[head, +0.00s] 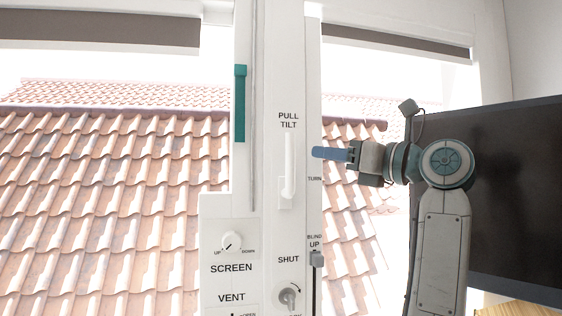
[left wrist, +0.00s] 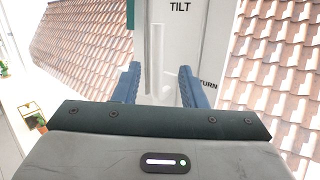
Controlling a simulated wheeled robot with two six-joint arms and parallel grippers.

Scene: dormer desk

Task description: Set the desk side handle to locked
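A white window handle (head: 289,168) is on the white frame post. Its grip points straight up from a base plate at its lower end, toward the words "PULL TILT". "TURN" is printed to its right and "SHUT" below it. My left gripper (head: 318,153) is to the right of the handle, with its blue fingers pointing at the post. In the left wrist view the two fingers (left wrist: 160,72) stand apart with nothing between them; the handle (left wrist: 157,45) shows beyond them, in line with the gap. My right gripper is not in view.
Below the handle is a key-like knob (head: 288,295). A screen dial (head: 232,241) is at lower left and a blind switch (head: 316,259) at lower right. A teal strip (head: 240,103) is at upper left. A dark monitor (head: 515,190) stands behind my arm at right.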

